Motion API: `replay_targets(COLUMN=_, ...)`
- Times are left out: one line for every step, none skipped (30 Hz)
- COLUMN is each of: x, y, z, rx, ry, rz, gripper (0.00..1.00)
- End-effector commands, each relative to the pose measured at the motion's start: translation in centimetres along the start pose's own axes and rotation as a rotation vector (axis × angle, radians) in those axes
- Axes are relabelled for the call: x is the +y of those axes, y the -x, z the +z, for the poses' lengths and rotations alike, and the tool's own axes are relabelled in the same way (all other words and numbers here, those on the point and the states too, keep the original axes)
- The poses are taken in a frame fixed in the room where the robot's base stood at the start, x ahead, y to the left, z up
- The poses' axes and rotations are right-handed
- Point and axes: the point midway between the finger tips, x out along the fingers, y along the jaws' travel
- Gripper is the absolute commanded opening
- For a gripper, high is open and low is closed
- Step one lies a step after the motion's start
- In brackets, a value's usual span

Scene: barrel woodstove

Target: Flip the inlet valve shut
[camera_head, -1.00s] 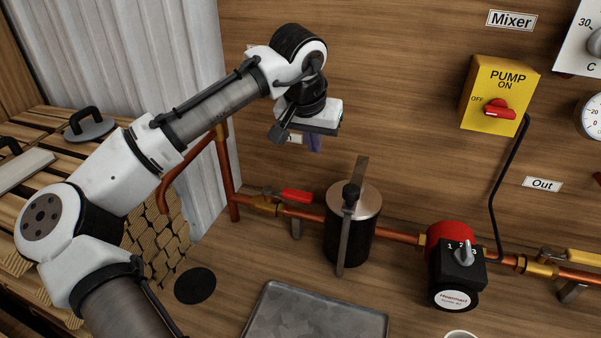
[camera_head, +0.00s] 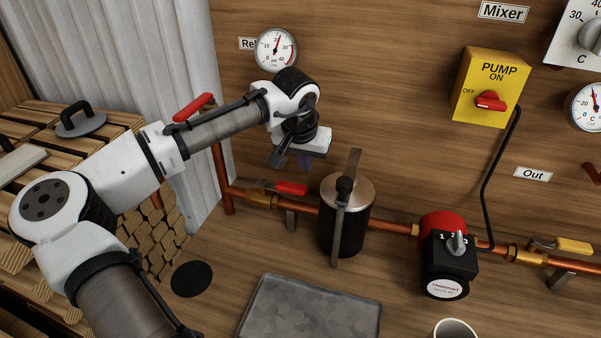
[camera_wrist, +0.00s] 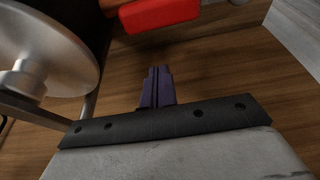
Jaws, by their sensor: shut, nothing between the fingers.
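The inlet valve is most likely the brass valve (camera_head: 260,198) on the copper pipe left of the black canister. Its red lever handle (camera_head: 291,188) lies roughly along the pipe, pointing right. The red handle also shows at the top of the wrist view (camera_wrist: 158,14). My gripper (camera_head: 304,161) is just above the red handle in the head view, pointing down. In the wrist view its dark purple fingers (camera_wrist: 157,86) are together with nothing between them. The fingertips are close to the handle but appear apart from it.
The black canister (camera_head: 345,225) with a metal lid and upright strap stands just right of the handle. A red-and-black pump (camera_head: 447,250) and a yellow-handled valve (camera_head: 573,246) are farther right. A metal tray (camera_head: 310,310) lies in front. A second red handle (camera_head: 193,107) is behind my arm.

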Motion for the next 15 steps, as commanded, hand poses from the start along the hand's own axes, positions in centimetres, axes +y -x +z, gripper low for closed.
replay_targets(x=0.0, y=-0.9, z=0.0, rx=-0.002, ry=-0.001, rz=-0.001, gripper=0.00)
replay_targets(x=0.0, y=-1.5, z=0.0, rx=-0.002, ry=0.000, rz=-0.001, gripper=0.00)
replay_targets(x=-0.2, y=-0.9, z=0.6, rx=0.001, ry=-0.001, rz=-0.004, gripper=0.00)
replay_targets(x=-0.2, y=-0.7, z=1.1, rx=0.001, ry=-0.001, rz=-0.005, gripper=0.00)
replay_targets(x=-0.1, y=-0.6, z=1.6, rx=0.001, ry=0.000, rz=-0.004, gripper=0.00)
replay_targets(x=-0.1, y=-0.5, z=2.1, rx=0.000, ry=0.001, rz=-0.003, gripper=0.00)
replay_targets(x=-0.1, y=-0.3, z=2.4, rx=0.000, ry=0.000, rz=-0.003, gripper=0.00)
replay_targets(x=-0.1, y=-0.2, z=2.6, rx=0.001, ry=0.000, rz=-0.003, gripper=0.00)
replay_targets(x=-0.1, y=-0.2, z=3.0, rx=0.001, ry=-0.001, rz=-0.002, gripper=0.00)
replay_targets(x=-0.1, y=-0.1, z=3.2, rx=0.001, ry=0.000, rz=-0.002, gripper=0.00)
replay_targets(x=-0.1, y=-0.1, z=3.4, rx=0.001, ry=0.000, rz=-0.002, gripper=0.00)
replay_targets(x=-0.1, y=-0.1, z=3.6, rx=0.001, ry=0.000, rz=-0.001, gripper=0.00)
replay_targets(x=0.0, y=-0.1, z=3.6, rx=0.001, ry=0.000, rz=-0.001, gripper=0.00)
replay_targets(x=0.0, y=-0.1, z=3.7, rx=0.001, ry=0.000, rz=-0.001, gripper=0.00)
replay_targets(x=0.0, y=-0.1, z=3.8, rx=0.001, ry=0.000, rz=0.000, gripper=0.00)
